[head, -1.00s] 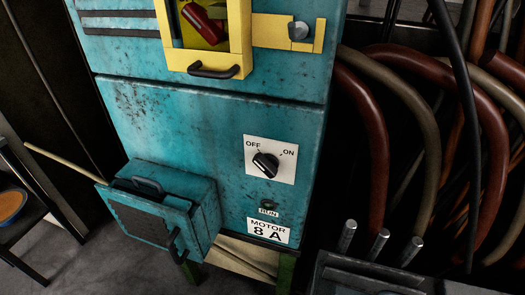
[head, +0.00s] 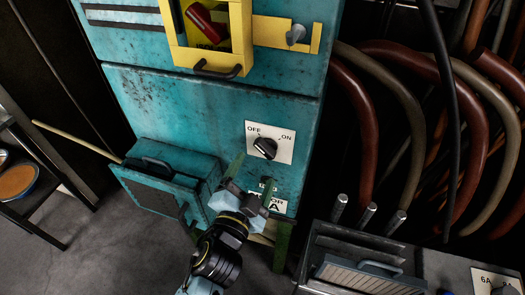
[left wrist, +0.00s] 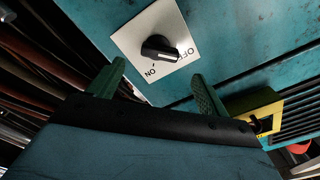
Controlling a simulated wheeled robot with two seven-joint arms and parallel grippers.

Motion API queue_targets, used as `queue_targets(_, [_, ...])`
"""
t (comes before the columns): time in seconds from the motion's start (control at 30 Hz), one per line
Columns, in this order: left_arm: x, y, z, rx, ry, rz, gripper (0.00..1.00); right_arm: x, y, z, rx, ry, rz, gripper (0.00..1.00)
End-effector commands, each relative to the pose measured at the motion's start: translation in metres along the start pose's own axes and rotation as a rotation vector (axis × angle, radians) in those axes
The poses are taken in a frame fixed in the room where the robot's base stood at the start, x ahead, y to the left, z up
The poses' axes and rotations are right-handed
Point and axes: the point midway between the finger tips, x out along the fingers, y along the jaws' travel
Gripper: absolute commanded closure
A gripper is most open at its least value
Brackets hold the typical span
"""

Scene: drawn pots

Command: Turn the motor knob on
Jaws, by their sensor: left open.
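The black motor knob (head: 265,148) sits on a white plate (head: 284,154) marked OFF and ON, on the teal cabinet's lower panel. Its white mark points toward OFF. The left wrist view shows the knob (left wrist: 158,47) upside down, with its mark on the OFF side. My left gripper (head: 253,171) is open and empty, just below the plate in the head view and apart from the knob. Its two green fingers (left wrist: 158,74) point toward the plate in the left wrist view. The gripper partly hides the MOTOR 8 A label (head: 278,205). My right gripper is not in view.
A teal box with a handle (head: 165,180) juts out at the lower left, close to my left arm. A yellow frame with a red lever (head: 205,20) is above. Thick cables (head: 400,95) hang at the right. A grey unit with metal posts (head: 340,205) stands lower right.

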Motion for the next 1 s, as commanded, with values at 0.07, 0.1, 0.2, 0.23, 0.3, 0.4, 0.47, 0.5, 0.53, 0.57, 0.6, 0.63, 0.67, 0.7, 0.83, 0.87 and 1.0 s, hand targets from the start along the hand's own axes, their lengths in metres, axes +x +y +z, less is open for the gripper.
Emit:
queue_targets(0.07, [0.018,-0.002,-0.002,0.001,0.001,-0.001,0.22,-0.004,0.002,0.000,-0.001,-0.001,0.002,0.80])
queue_targets(0.1, [0.026,-0.001,-0.001,0.000,0.001,-0.001,0.22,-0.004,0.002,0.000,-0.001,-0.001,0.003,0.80])
queue_targets(0.2, [0.042,-0.001,-0.001,0.000,0.001,-0.001,0.22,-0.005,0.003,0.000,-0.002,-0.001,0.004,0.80])
queue_targets(0.23, [0.046,-0.001,-0.001,0.000,0.000,0.000,0.22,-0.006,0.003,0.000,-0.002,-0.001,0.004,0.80])
queue_targets(0.3, [0.055,0.000,0.000,0.000,-0.001,0.000,0.22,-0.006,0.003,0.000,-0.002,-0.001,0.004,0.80])
queue_targets(0.4, [0.062,0.000,0.000,0.000,-0.001,0.000,0.22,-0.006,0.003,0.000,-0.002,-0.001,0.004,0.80])
queue_targets(0.47, [0.065,0.000,0.001,-0.001,-0.002,0.001,0.22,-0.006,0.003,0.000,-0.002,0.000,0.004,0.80])
queue_targets(0.5, [0.066,0.000,0.001,-0.001,-0.002,0.001,0.22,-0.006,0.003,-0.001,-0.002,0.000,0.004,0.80])
queue_targets(0.53, [0.066,0.000,0.001,-0.001,-0.002,0.001,0.22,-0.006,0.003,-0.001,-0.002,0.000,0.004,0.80])
queue_targets(0.57, [0.066,0.000,0.001,-0.001,-0.002,0.000,0.22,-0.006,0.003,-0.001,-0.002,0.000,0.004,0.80])
queue_targets(0.6, [0.067,0.000,0.001,-0.001,-0.002,0.000,0.22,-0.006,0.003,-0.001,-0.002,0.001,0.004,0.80])
queue_targets(0.63, [0.067,0.000,0.001,-0.001,-0.002,0.001,0.22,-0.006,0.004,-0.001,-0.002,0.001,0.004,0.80])
queue_targets(0.67, [0.066,0.000,0.001,-0.001,-0.002,0.001,0.22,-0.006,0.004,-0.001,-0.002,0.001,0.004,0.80])
queue_targets(0.7, [0.066,0.000,0.001,-0.001,-0.002,0.000,0.22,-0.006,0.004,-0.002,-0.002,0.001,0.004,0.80])
queue_targets(0.83, [0.066,0.000,0.001,-0.001,-0.002,0.001,0.31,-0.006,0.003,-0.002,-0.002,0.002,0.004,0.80])
queue_targets(0.87, [0.066,0.000,0.001,-0.001,-0.001,0.001,0.35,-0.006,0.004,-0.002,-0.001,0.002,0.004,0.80])
queue_targets(1.0, [0.066,0.000,0.001,-0.001,-0.001,0.001,0.53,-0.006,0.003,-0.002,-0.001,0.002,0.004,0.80])
